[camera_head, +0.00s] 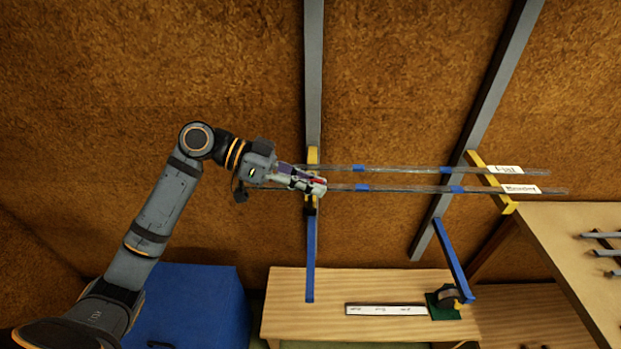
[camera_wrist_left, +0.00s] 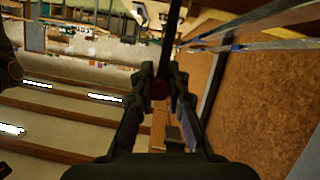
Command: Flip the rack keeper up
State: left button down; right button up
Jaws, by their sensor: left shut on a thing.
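The rack has two grey uprights on the brown wall and yellow arms, the left arm (camera_head: 312,156) and the right arm (camera_head: 490,178). Two long clear rods (camera_head: 410,189) with blue bands lie across the arms. My right gripper is not in view.
Blue bars hang below the rack at left (camera_head: 310,260) and right (camera_head: 453,260). A wooden bench (camera_head: 290,310) below carries a white strip (camera_head: 385,310) and a dark item on a green mat. A blue cabinet (camera_head: 200,300) stands lower left. A wooden table (camera_head: 570,235) is at right.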

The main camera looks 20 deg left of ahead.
pick_arm(q)
jog(key=c, duration=1.3)
grip_release()
jog(key=shift+w, duration=0.1)
jog(key=shift+c, duration=0.2)
jog(key=v, duration=1.2)
jog(key=shift+a, duration=0.1)
